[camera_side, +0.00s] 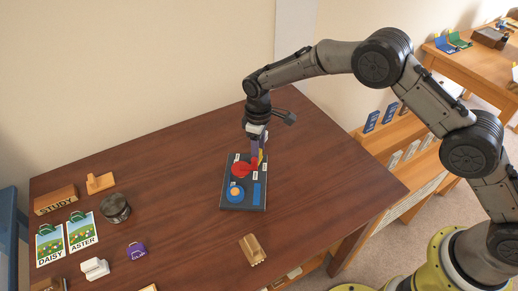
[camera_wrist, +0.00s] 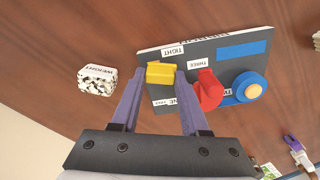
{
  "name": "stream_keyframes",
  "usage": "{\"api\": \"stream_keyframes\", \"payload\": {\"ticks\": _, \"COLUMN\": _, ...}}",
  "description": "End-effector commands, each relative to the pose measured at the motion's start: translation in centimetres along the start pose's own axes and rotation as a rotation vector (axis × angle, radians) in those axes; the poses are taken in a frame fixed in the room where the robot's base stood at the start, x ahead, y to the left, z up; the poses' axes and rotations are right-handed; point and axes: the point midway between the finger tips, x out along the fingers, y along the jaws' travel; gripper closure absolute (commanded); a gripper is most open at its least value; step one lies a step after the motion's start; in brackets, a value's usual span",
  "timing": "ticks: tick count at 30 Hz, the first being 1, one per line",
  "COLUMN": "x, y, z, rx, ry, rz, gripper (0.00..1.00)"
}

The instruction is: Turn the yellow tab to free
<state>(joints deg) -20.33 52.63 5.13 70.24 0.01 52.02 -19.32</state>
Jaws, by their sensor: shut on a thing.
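The yellow tab (camera_wrist: 160,74) sits on a dark grey board (camera_wrist: 205,48) in the wrist view, close to the label TIGHT (camera_wrist: 173,51). In the side view the yellow tab (camera_side: 262,155) shows as a small patch at the board's far right. My gripper (camera_wrist: 160,76) has its two purple fingers on either side of the tab and is shut on it. In the side view my gripper (camera_side: 259,147) points down over the board's far end. A white label beside the tab is partly hidden by my fingers. I cannot read a label FREE.
A red knob (camera_wrist: 208,90) stands right of the tab, near the label THREE (camera_wrist: 197,64). Beyond it is a blue disc with an orange button (camera_wrist: 250,88). A speckled block (camera_wrist: 98,80) lies left of the board.

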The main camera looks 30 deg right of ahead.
Motion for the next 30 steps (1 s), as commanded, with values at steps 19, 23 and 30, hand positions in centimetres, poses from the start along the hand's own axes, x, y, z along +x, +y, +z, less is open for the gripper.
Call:
{"api": "stream_keyframes", "payload": {"ticks": 19, "x": -0.1, "y": 0.17, "z": -0.54, "rx": 0.615, "ry": 0.003, "rz": 0.0, "gripper": 1.0}}
{"api": "stream_keyframes", "payload": {"ticks": 23, "x": -0.15, "y": 0.25, "z": -0.65, "rx": 0.739, "ry": 0.004, "rz": 0.0, "gripper": 1.0}}
{"api": "stream_keyframes", "payload": {"ticks": 30, "x": -0.17, "y": 0.38, "z": -0.75, "rx": 0.957, "ry": 0.003, "rz": 0.0, "gripper": 1.0}}
